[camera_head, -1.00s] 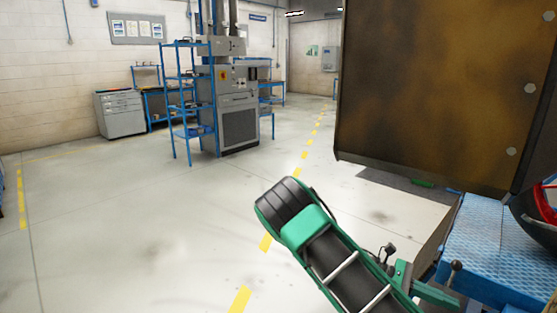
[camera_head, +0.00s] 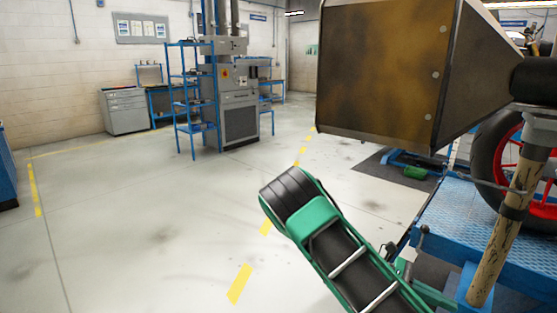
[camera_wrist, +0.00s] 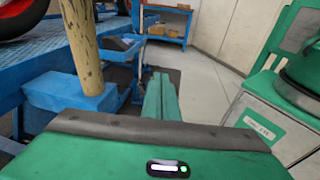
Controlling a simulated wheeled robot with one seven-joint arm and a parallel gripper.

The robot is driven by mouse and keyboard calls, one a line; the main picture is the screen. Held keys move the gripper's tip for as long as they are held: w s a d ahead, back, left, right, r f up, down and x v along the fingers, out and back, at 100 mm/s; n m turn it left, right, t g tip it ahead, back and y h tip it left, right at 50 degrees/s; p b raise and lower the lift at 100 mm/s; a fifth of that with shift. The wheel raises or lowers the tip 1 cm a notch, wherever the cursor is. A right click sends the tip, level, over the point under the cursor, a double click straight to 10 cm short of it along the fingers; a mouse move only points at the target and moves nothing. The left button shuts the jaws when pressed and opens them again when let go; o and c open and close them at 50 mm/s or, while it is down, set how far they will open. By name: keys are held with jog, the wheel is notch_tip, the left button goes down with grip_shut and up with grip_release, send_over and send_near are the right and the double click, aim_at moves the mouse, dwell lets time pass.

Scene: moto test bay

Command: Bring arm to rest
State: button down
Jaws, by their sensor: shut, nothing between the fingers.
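My arm (camera_head: 325,235), green and black, reaches up from the bottom of the head view and bends at a black joint. In the wrist view my gripper (camera_wrist: 160,90) shows as two green fingers pressed together, with nothing between them. It points over floor beside the blue lift platform and is apart from the wooden post (camera_wrist: 82,45) at its left. In the head view the gripper end is low at the right, partly hidden by my arm, and its fingers are hard to make out.
A blue lift platform (camera_head: 455,212) with a red-rimmed wheel (camera_head: 490,160) stands at right, under a rusty hood (camera_head: 385,75). The wooden post also shows in the head view (camera_head: 505,235). A blue shelf rack (camera_head: 190,100) and grey drawers (camera_head: 125,112) stand behind. Floor at left is clear.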

jog(key=s+a+r+m+t+y, duration=0.2)
jog(key=s+r+m+t+y, duration=0.2)
jog(key=s+r+m+y, duration=0.2)
jog(key=s+a+r+m+t+y, duration=0.3)
jog(key=s+r+m+t+y, duration=0.2)
jog(key=s+r+m+y, duration=0.2)
jog(key=shift+s+r+m+t, duration=0.3)
jog(key=shift+s+r+m, duration=1.35)
jog(key=shift+s, duration=1.6)
jog(key=shift+f+m, duration=0.25)
jog(key=shift+f, duration=0.15)
jog(key=shift+w+f, duration=0.25)
jog(key=shift+w, duration=0.35)
